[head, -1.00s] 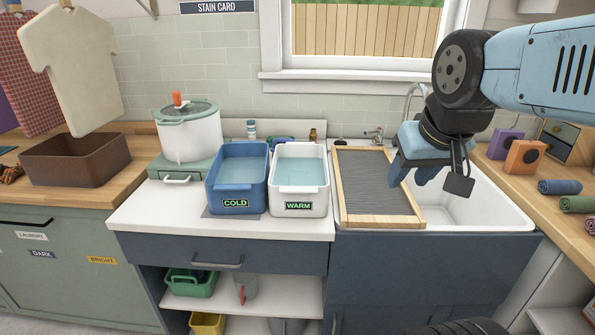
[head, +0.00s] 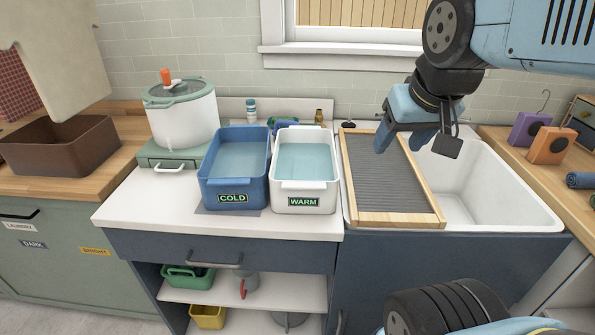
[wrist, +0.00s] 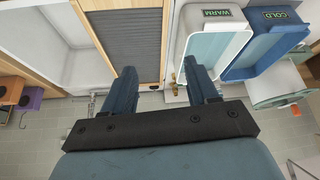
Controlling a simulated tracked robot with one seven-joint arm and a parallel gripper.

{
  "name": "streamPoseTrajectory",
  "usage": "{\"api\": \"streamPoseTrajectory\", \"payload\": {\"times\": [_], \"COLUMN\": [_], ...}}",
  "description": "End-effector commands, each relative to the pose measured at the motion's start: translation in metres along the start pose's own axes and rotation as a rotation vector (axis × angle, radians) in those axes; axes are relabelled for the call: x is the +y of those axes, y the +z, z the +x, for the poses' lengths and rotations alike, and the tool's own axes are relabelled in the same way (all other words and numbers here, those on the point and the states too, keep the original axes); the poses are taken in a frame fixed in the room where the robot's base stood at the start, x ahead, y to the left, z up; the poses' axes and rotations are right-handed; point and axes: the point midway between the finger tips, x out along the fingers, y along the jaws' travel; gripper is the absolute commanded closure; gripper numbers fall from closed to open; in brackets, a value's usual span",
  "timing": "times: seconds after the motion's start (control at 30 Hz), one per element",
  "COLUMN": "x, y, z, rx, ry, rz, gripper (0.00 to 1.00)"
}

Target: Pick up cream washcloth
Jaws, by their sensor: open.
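I cannot pick out a cream washcloth in either view. A cream shirt-shaped cloth (head: 60,55) hangs at the upper left of the head view, above a brown bin; I cannot tell that it is a washcloth. My gripper (head: 402,138) is above the washboard by the sink in the head view, fingers pointing down. In the wrist view, its two blue fingers (wrist: 162,82) are apart with nothing between them.
A blue COLD tub (head: 235,190) and white WARM tub (head: 305,196) hold water on the counter. The wood-framed washboard (head: 390,180) lies across the white sink (head: 490,185). A brown bin (head: 60,150) stands left; orange (head: 551,145) and purple blocks stand right.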

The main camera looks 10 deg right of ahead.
Motion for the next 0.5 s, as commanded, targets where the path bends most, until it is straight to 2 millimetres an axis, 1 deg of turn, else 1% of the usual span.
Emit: {"api": "streamPoseTrajectory", "payload": {"times": [0.03, 0.17, 0.4, 0.5], "x": [-0.002, 0.001, -0.020, -0.032], "y": [-0.005, -0.025, -0.072, -0.090], "z": [0.003, 0.013, 0.046, 0.063], "rx": [-0.011, -0.047, -0.132, -0.167], "ry": [-0.002, -0.009, -0.010, -0.007], "rz": [0.001, 0.017, 0.060, 0.076], "gripper": [0.36, 0.24, 0.01, 0.00]}}
